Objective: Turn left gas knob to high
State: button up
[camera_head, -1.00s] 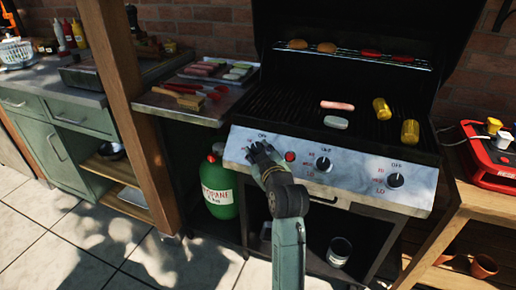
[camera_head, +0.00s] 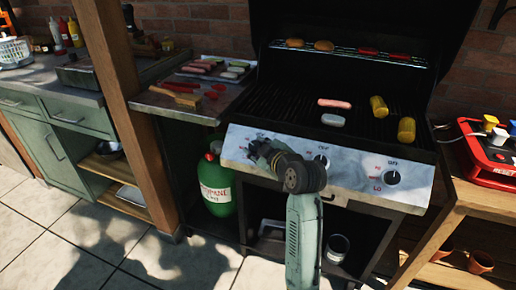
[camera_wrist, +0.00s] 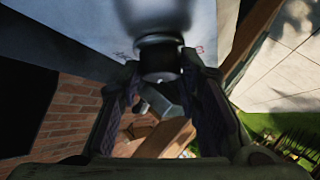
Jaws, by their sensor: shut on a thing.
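The grill's silver control panel (camera_head: 350,172) faces me with its row of gas knobs. My gripper (camera_head: 258,150) is at the left end of the panel, over the left gas knob, and hides that knob in the head view. In the wrist view the left knob (camera_wrist: 160,62) is a dark, round knob on the pale panel, between the two fingers of my gripper (camera_wrist: 164,75). The fingers are shut on it. The knob's pointer cannot be made out. The middle knob (camera_head: 321,161) is partly beside my wrist, and the right knob (camera_head: 392,178) is free.
A green propane tank (camera_head: 216,186) stands left below the panel. A sausage (camera_head: 334,103), a grey patty-like piece (camera_head: 333,120) and corn (camera_head: 406,130) lie on the grill. A red device (camera_head: 490,150) sits on the right wooden table. Open paving lies in front at left.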

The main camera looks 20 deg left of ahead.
jog(key=o, duration=1.1)
jog(key=v, duration=1.2)
jog(key=shift+a, duration=0.1)
